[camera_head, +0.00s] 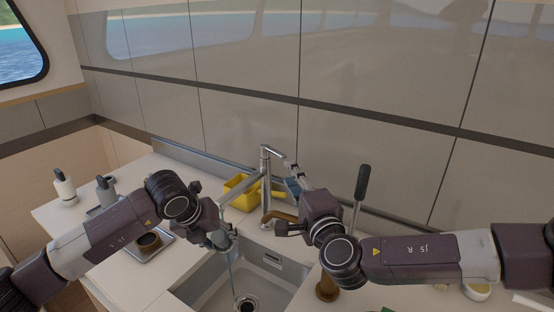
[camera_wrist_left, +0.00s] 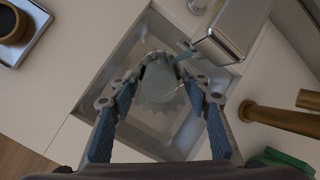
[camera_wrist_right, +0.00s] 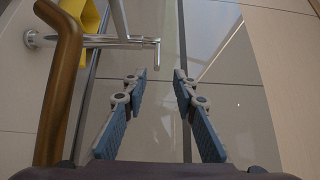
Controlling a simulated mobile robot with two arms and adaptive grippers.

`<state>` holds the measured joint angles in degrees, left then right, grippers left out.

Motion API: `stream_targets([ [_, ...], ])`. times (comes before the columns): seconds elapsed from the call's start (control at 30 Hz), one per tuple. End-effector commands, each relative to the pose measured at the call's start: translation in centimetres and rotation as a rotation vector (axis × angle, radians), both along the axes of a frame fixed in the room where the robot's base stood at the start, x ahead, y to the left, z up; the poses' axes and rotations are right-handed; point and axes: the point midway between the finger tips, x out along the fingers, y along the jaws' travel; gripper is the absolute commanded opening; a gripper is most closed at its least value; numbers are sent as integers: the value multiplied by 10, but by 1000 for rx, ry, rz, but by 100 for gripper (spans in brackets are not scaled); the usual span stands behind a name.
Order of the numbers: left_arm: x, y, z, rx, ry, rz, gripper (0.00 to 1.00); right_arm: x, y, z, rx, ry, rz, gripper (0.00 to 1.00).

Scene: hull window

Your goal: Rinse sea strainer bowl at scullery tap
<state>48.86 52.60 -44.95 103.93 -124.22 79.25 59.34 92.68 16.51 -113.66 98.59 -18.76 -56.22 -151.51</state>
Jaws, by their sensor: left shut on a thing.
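The strainer bowl (camera_wrist_left: 160,88), pale and translucent with a jagged edge, sits between my left gripper's fingers (camera_wrist_left: 161,72) in the left wrist view. My left gripper (camera_head: 222,232) is shut on it above the sink (camera_head: 205,285), beneath the chrome tap (camera_head: 264,185). A thin bluish stream of water (camera_head: 229,265) runs down into the sink. The tap also shows in the left wrist view (camera_wrist_left: 232,32) and right wrist view (camera_wrist_right: 105,42). My right gripper (camera_head: 293,180) is raised beside the tap's top; in the right wrist view (camera_wrist_right: 159,76) it is open and empty.
A yellow caddy (camera_head: 240,191) stands behind the sink, near a brown curved bar (camera_head: 284,216). A dark-handled upright tool (camera_head: 361,185) rises at right. Bottles (camera_head: 64,188) and a tray with a round brown item (camera_head: 149,241) are on the left counter. The wall is close behind.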

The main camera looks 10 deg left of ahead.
Motion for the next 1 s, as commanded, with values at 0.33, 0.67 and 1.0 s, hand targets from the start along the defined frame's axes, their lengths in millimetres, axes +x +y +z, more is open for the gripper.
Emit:
stream_targets([
  [0.33, 0, 0, 0, 0, -1, 0, 15, 16, 5, -4, -5, 18, 30, 26],
  [0.67, 0, 0, 0, 0, -1, 0, 15, 57, 30, -4, -4, 18, 28, 26],
  [1.0, 0, 0, 0, 0, -1, 0, 15, 90, 49, -4, -4, 18, 29, 26],
])
